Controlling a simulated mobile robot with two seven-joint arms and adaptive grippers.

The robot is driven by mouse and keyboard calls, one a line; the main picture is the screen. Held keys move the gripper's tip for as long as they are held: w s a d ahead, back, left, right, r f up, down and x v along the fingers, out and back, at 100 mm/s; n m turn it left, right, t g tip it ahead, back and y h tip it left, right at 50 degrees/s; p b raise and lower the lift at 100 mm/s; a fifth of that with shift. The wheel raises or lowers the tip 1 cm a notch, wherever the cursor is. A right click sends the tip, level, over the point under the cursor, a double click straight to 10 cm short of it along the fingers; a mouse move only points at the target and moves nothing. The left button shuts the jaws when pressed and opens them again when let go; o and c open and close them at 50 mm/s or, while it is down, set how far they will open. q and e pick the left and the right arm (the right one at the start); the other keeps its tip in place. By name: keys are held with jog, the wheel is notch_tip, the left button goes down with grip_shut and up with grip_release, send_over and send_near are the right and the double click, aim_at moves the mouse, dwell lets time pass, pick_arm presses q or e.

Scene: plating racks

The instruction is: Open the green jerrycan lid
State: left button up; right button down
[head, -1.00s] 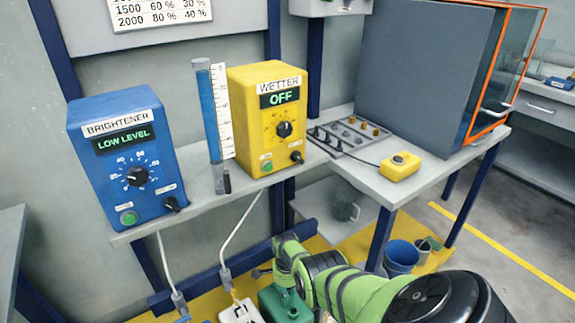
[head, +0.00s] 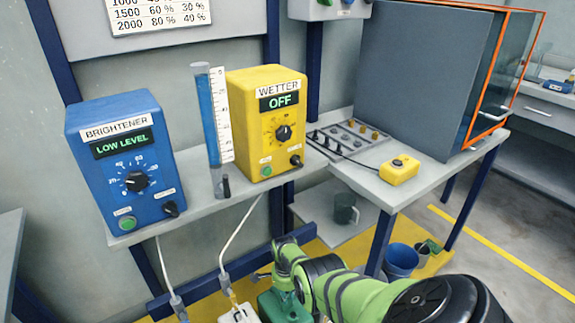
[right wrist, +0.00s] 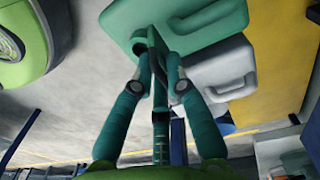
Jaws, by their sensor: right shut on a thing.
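The green jerrycan (head: 283,308) stands low on the floor at the bottom of the head view, partly hidden behind my right arm. In the right wrist view the green jerrycan (right wrist: 200,15) fills the top. My right gripper (right wrist: 160,78) has its two green fingers closed on a thin, dark green piece that juts from the jerrycan, which looks like the green jerrycan lid (right wrist: 157,48). How far the lid is turned or raised cannot be told. The head view hides the fingertips. My left gripper is in neither view.
A white jerrycan (head: 240,314) stands close beside the green one. Thin hoses hang from the shelf holding the blue brightener box (head: 125,170) and yellow wetter box (head: 265,120). A blue bucket (head: 401,260) stands right of the arm, below the table.

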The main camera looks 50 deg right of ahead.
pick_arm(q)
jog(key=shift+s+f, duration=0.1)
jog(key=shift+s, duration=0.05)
pick_arm(e)
jog(key=shift+w+r+t, duration=0.2)
jog(key=shift+w+t, duration=0.1)
jog(key=shift+w, duration=0.6)
jog(key=c, duration=1.5)
grip_release()
jog(key=shift+o, duration=1.1)
jog(key=shift+w+f, duration=0.1)
jog(key=shift+f, duration=0.2)
notch_tip(320, 180, up, 12)
